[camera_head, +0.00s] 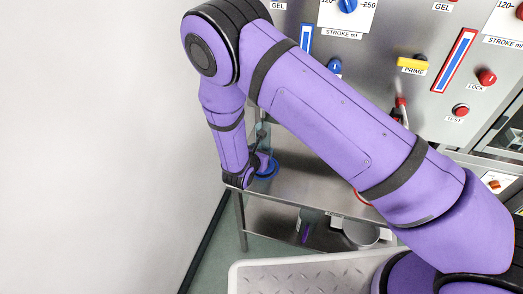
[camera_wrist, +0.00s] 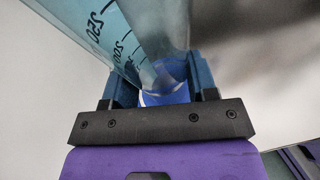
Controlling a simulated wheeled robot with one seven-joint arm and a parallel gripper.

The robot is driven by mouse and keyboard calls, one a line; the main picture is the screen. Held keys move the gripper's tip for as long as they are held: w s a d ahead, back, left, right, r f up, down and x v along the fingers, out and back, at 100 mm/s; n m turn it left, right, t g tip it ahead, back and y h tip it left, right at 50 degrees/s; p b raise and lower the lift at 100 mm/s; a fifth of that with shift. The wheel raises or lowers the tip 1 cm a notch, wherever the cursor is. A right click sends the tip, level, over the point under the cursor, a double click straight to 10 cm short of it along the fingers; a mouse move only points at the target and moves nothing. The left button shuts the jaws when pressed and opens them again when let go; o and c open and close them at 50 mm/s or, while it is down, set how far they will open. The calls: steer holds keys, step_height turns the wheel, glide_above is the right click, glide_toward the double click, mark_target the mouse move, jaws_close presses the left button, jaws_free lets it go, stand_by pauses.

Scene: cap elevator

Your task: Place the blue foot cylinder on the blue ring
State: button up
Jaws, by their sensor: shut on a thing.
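The measuring cylinder (camera_wrist: 105,30) is clear and bluish with dark graduation marks, and fills the upper left of the wrist view. A blue round part (camera_wrist: 165,82) shows between the fingers; I cannot tell whether it is the foot or the ring behind. My gripper (camera_wrist: 160,88) is shut on the cylinder. In the head view the cylinder (camera_head: 264,133) is small and partly hidden at the end of my arm. The blue ring (camera_head: 268,175) lies on the steel shelf, right below the held cylinder. Whether the foot touches the ring is unclear.
The steel shelf (camera_head: 305,185) runs along the panel, with a red ring (camera_head: 363,197) further right, partly hidden by my arm. Knobs and buttons, such as the red test button (camera_head: 461,110), stand out from the panel. A pale wall (camera_head: 90,150) is at left.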

steer(key=shift+f, duration=0.35)
steer(key=o, duration=1.1)
steer(key=shift+o, duration=0.2)
steer(key=v, duration=1)
steer(key=shift+s+a, duration=0.25)
steer(key=shift+s, duration=0.1)
steer(key=shift+r, duration=0.1)
